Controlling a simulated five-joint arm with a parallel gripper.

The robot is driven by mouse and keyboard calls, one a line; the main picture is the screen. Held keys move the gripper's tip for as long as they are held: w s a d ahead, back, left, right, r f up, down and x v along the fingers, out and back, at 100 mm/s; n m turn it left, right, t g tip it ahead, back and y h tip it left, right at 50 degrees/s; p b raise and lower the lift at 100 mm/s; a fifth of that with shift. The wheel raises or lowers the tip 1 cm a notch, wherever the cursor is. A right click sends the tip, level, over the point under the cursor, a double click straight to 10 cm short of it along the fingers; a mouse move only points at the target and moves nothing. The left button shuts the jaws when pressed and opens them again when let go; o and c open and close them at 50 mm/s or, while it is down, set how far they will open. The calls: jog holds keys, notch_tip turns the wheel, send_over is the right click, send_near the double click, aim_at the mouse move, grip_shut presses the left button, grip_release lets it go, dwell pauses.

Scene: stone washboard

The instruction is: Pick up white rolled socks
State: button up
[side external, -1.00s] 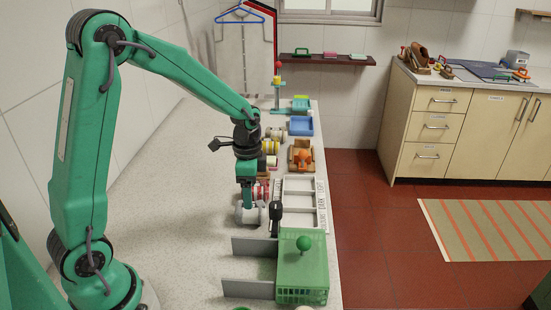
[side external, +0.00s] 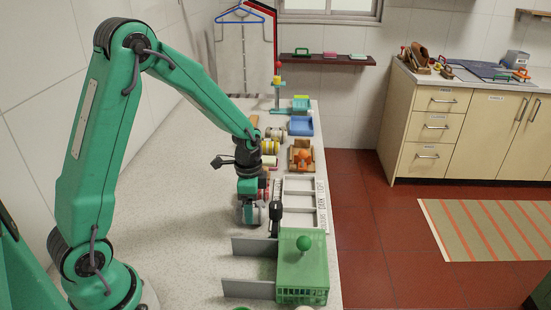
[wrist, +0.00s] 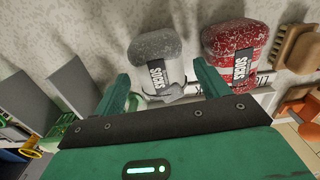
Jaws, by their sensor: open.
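The white rolled socks, a greyish-white roll (wrist: 155,45) with a dark SOCKS label, lie on the worktop in the wrist view. My gripper (wrist: 163,72) is open, with one green finger to each side of the near end of the roll. I cannot tell whether the fingers touch it. In the side external view my gripper (side external: 249,213) is low at the socks (side external: 263,213) and hides most of them. A red and white sock roll (wrist: 235,42) lies just right of them in the wrist view.
A white divided tray (side external: 303,186) lies right of the gripper. A green basket (side external: 302,270) with a green knob and grey upright panels (side external: 250,289) stand in front. Several other items line the worktop behind. The worktop to the left is clear.

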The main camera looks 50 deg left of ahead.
jog(key=shift+f, duration=1.25)
jog(key=c, duration=1.1)
